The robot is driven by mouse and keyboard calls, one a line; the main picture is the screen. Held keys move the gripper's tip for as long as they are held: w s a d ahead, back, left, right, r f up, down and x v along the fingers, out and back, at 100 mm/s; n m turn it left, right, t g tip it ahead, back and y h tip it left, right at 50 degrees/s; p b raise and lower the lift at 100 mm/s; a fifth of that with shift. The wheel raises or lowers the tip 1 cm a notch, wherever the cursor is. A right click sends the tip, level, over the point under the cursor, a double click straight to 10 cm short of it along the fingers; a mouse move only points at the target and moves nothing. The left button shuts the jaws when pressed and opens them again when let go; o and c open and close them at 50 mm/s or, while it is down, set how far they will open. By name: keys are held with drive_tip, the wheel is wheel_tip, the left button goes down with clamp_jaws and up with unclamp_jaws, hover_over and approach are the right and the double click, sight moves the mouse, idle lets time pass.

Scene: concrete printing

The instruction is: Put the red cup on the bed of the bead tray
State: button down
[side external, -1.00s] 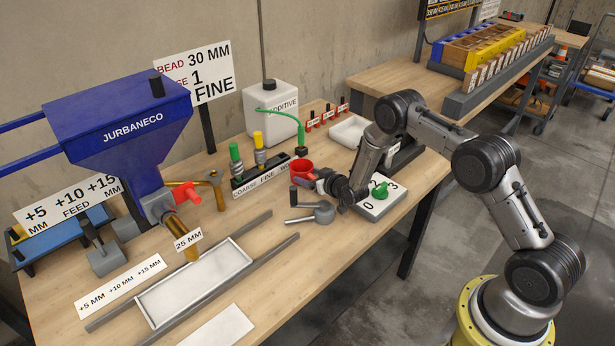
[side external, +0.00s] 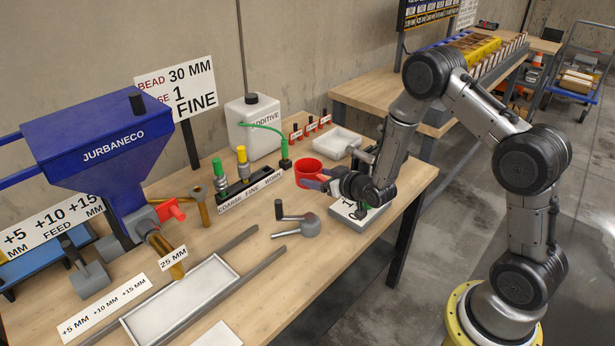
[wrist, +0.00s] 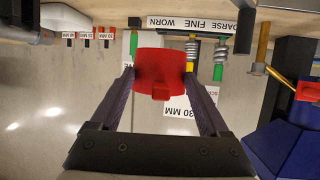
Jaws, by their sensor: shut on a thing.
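The red cup (side external: 309,172) is near the middle of the bench in the side view, behind the metal crank tool. My gripper (side external: 322,180) reaches it from the right, low over the bench. In the wrist view the red cup (wrist: 161,75) sits between the two dark fingers of my gripper (wrist: 160,85), which are shut on it. I cannot tell whether the cup touches the bench. The bead tray (side external: 180,300) is a long, shallow white tray at the front left, below the brass nozzle, and its visible bed is empty.
Grey rails (side external: 225,290) flank the tray. A crank tool (side external: 298,226) lies between cup and tray. The labelled rack (side external: 250,184) stands left of the cup.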

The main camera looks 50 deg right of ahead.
drive_tip(key=shift+v, duration=1.1)
drive_tip(key=shift+r, duration=0.4)
wheel_tip(320, 180, up, 4)
drive_tip(key=s+a+n+y, duration=0.3)
drive_tip(key=a, duration=1.3)
drive_tip(key=s+a+n+y, duration=0.35)
drive_tip(key=s+a, duration=0.75)
drive_tip(key=a, duration=0.5)
approach(203, 302)
drive_tip(key=shift+g+y, duration=0.25)
drive_tip(key=shift+g, duration=0.05)
drive_tip(key=w, duration=0.1)
drive_tip(key=w+a+r, duration=0.1)
drive_tip(key=w, duration=0.1)
drive_tip(key=w+r, duration=0.1)
drive_tip(key=w, duration=0.1)
drive_tip(key=shift+w+a+r, duration=0.1)
drive_tip(key=shift+a+r, duration=0.1)
drive_tip(key=shift+r, duration=0.05)
drive_tip(key=w, duration=0.1)
drive_tip(key=w+a, duration=0.1)
drive_tip(key=w, duration=0.2)
drive_tip(key=shift+a, duration=0.3)
drive_tip(key=shift+s+f, duration=0.15)
drive_tip(key=shift+f, duration=0.6)
